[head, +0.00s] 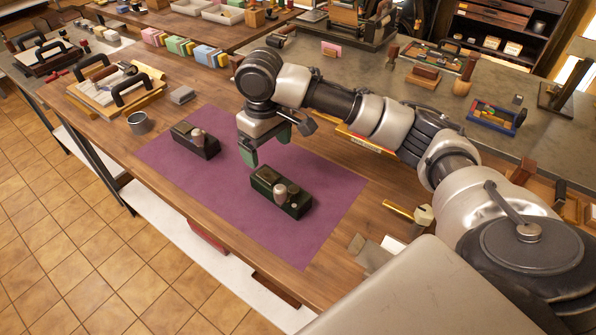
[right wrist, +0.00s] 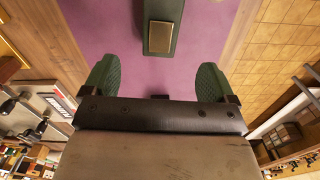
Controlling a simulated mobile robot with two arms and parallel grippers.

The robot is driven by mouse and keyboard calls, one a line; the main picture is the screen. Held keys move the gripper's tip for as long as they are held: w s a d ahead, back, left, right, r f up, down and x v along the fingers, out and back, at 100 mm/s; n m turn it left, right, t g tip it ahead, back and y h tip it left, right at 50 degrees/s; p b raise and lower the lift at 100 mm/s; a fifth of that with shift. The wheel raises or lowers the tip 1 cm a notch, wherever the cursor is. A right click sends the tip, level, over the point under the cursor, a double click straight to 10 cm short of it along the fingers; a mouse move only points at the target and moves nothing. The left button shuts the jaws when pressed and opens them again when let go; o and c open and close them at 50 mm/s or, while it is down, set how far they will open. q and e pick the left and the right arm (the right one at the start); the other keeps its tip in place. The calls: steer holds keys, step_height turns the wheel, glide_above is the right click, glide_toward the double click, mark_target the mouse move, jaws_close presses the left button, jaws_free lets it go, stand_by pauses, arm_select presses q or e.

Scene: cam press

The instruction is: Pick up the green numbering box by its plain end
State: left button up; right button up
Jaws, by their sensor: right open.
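The green numbering box (head: 265,184) lies on the purple mat, with a pale knob and a small round fitting towards its lower-right end. In the right wrist view the green box (right wrist: 174,10) shows only in part at the top, with a square brass-coloured plate near the end facing me. My right gripper (head: 265,148) is open and empty, its green-padded fingers above the mat just beyond the box's upper-left end. The open fingers (right wrist: 158,80) also show in the right wrist view, apart from the box. My left gripper is not in view.
A black box with a similar knob (head: 207,150) stands on the purple mat (head: 215,188), left of the green one. A grey cup (head: 139,123) and a tray with black handles (head: 113,92) are further left. The mat's lower part is clear.

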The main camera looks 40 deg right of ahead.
mark_target(272, 178)
steer(key=shift+d+f, duration=0.25)
steer(key=shift+f, duration=0.05)
steer(key=f, duration=0.1)
steer(key=a+f, duration=0.1)
steer(key=f, duration=0.1)
steer(key=shift+s+f, duration=0.15)
steer(key=shift+f, duration=0.7)
steer(key=f, duration=0.3)
steer(key=f+p, duration=0.1)
steer(key=shift+s+d+f, duration=0.15)
steer(key=shift+s+d, duration=0.1)
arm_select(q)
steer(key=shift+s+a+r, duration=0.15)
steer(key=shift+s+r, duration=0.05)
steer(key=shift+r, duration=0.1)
arm_select(e)
steer(key=shift+f, duration=0.4)
steer(key=c, duration=1.2)
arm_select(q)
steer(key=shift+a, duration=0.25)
arm_select(e)
steer(key=shift+w+r, duration=0.1)
steer(key=shift+c, duration=0.4)
